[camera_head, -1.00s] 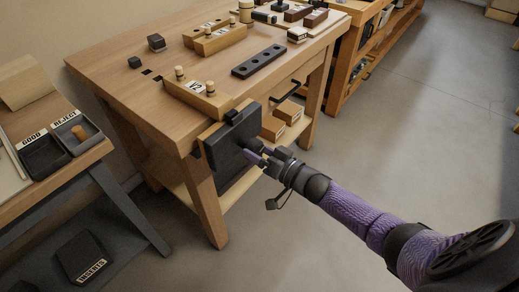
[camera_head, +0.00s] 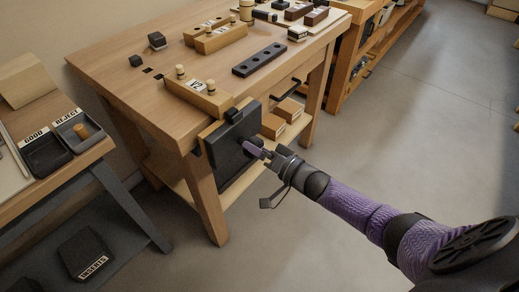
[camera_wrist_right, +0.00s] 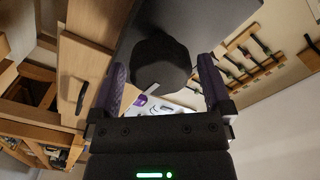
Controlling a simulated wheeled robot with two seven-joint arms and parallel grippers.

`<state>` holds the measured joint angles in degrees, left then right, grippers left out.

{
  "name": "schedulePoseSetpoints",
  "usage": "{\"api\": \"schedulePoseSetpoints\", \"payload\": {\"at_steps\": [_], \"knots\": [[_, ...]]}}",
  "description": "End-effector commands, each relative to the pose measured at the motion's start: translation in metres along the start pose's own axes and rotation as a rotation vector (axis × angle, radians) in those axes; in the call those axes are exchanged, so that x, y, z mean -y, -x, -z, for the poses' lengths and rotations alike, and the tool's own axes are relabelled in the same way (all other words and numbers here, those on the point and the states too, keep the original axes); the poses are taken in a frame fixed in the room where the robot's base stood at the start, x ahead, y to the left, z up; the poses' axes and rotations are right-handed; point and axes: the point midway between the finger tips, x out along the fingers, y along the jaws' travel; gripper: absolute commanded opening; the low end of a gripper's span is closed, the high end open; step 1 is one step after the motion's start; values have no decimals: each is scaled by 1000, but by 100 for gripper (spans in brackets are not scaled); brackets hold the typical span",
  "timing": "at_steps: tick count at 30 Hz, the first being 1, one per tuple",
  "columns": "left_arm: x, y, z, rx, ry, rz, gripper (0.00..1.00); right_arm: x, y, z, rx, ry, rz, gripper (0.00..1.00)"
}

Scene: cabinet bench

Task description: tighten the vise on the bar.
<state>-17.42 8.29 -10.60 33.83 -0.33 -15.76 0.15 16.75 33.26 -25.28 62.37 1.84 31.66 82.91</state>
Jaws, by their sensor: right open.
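The vise is on the front corner of the wooden bench, with a large dark front jaw (camera_head: 222,160) and a wooden facing behind it. A small black block (camera_head: 233,115) shows at the top of the jaws; I cannot tell whether it is the bar. My right gripper (camera_head: 256,150) is in front of the dark jaw. In the right wrist view, its two purple fingers (camera_wrist_right: 162,88) are open, on either side of a dark rounded hub (camera_wrist_right: 160,65). I cannot tell whether they touch it. My left gripper is out of view.
The bench top (camera_head: 130,95) holds wooden blocks, a black strip with holes (camera_head: 259,60) and small dark cubes. A side table at left has two trays (camera_head: 45,153). Boxes (camera_head: 273,125) lie on the shelf under the bench. The floor to the right is clear.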

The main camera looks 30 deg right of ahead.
Motion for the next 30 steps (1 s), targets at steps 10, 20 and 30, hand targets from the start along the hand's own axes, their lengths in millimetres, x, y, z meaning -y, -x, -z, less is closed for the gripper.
{"api": "schedulePoseSetpoints", "payload": {"at_steps": [10,20,30], "knots": [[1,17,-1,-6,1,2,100,2,34,1,1,1,-2,100],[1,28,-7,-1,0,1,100,1,68,0,1,2,-1,100],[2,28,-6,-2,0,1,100,0,69,-1,-1,-16,-1,100]]}}
